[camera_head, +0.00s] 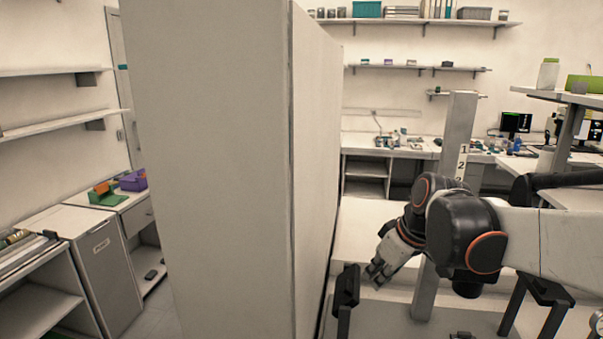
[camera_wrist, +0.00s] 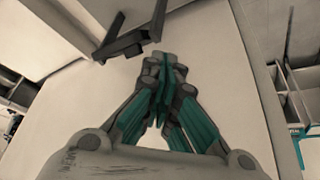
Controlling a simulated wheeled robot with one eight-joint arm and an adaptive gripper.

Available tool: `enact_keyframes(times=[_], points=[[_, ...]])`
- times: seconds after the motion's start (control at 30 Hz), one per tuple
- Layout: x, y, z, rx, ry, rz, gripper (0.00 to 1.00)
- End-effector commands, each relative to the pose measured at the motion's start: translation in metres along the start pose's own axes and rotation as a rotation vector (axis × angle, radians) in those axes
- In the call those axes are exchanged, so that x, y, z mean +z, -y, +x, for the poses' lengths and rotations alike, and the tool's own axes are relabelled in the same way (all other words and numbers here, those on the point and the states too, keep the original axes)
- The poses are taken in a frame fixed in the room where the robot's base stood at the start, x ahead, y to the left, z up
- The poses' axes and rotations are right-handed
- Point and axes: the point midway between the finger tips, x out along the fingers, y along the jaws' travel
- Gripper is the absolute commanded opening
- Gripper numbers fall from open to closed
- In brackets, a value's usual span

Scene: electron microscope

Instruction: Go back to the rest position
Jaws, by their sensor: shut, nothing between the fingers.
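My gripper (camera_head: 374,276) is at the end of my arm, right of the tall pale panel in the head view. It points down and to the left, close to a dark upright bracket (camera_head: 345,292). In the wrist view my gripper (camera_wrist: 161,72) has its fingers together with nothing between them. A dark bracket (camera_wrist: 130,42) shows just beyond the fingertips in the wrist view; I cannot tell whether they touch. The far side of the gripper is hidden in the head view.
The tall pale panel (camera_head: 225,170) blocks the middle of the head view. A grey post with numbers (camera_head: 455,130) stands behind my arm. A second dark bracket (camera_head: 545,290) is at the lower right. Left counters (camera_head: 60,220) hold a green tray (camera_head: 108,197) and a purple bin (camera_head: 133,180).

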Motion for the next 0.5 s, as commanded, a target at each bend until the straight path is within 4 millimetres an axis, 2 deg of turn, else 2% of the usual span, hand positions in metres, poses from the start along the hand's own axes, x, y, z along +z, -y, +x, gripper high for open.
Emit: enact_keyframes(times=[0.2,0.5], points=[[0.040,0.023,-0.017,0.078,-0.015,0.128,0.00],[0.096,0.050,-0.028,0.178,-0.059,0.302,0.00]])
